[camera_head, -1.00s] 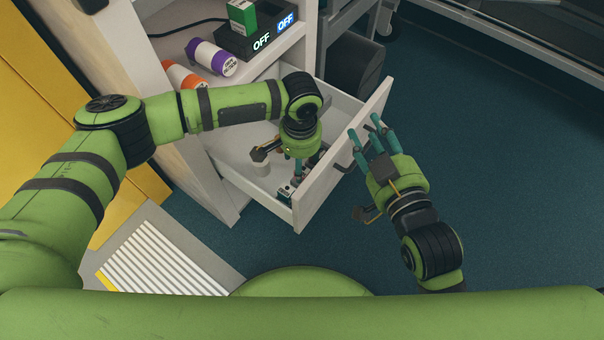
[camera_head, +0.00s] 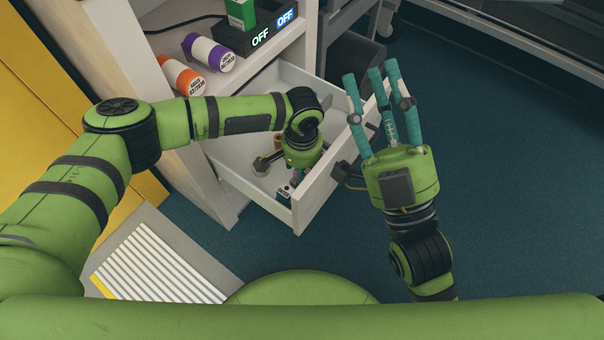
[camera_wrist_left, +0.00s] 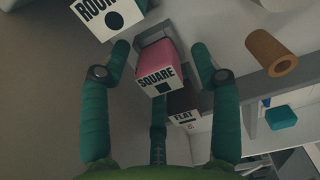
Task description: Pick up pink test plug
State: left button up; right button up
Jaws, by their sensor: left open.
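The pink test plug (camera_wrist_left: 158,60) shows in the left wrist view as a pink block with a white "SQUARE" face and a dark square mark. My left gripper (camera_wrist_left: 160,48) is open, with fingers apart on both sides of the plug and a third finger below it. I cannot tell whether any finger touches it. In the head view my left gripper (camera_head: 286,176) reaches down into the open drawer (camera_head: 322,190), and the arm hides much of the inside. My right gripper (camera_head: 376,72) is raised right of the drawer, fingers spread and empty.
A "ROUND" block (camera_wrist_left: 110,18) and a dark "FLAT" block (camera_wrist_left: 185,104) sit close to the plug. A brown cylinder (camera_wrist_left: 272,52) and teal piece (camera_wrist_left: 283,117) lie right. Floor at right is clear.

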pick_arm(q)
jog(key=c, duration=1.2)
jog(key=shift+c, duration=0.2)
jog(key=shift+r, duration=0.15)
